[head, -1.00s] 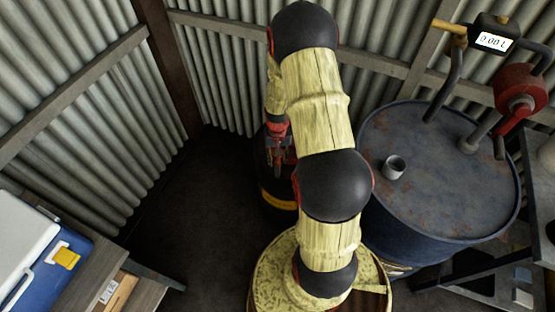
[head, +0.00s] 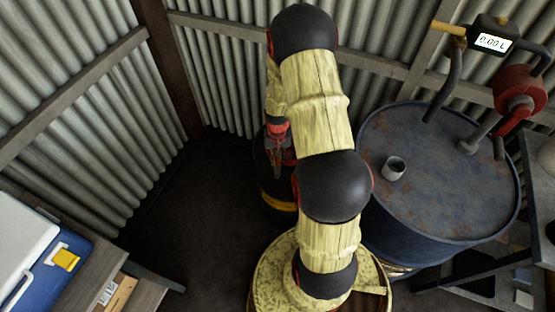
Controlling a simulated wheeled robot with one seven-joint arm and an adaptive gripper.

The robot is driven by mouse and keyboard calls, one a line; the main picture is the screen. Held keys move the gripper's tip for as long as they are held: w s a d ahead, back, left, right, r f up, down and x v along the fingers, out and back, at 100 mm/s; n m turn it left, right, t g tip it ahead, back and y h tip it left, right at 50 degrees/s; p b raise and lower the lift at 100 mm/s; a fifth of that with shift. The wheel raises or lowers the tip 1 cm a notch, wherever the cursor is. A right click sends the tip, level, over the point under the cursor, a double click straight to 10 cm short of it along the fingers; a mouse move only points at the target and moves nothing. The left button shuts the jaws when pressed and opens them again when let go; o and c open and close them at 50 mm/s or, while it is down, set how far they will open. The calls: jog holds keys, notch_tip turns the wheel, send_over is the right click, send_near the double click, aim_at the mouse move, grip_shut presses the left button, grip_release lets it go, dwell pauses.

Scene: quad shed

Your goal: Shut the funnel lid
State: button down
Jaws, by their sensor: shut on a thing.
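A dark round container (head: 277,198) with a yellow band stands on the floor, partly hidden behind my arm. Its top is dark, with a reddish part near my fingers. My gripper (head: 278,170) points down at this top and is shut on a part there, which I take to be the funnel lid. The lid's outline, its hinge and how far open it stands cannot be made out, because my arm and gripper cover much of it.
A large blue drum (head: 440,190) stands right of my arm, with a small grey cup (head: 393,168), a red pump (head: 520,92) and a meter (head: 493,40) on top. A blue and white cooler (head: 40,265) sits at lower left. Dark floor (head: 190,215) is free left of the container.

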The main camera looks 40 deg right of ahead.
aim_at(278, 159)
jog(key=shift+p, duration=0.3)
dwell(0.5)
jog(key=c, duration=1.8)
grip_release()
jog(key=shift+o, duration=0.2)
notch_tip(278, 159, up, 12)
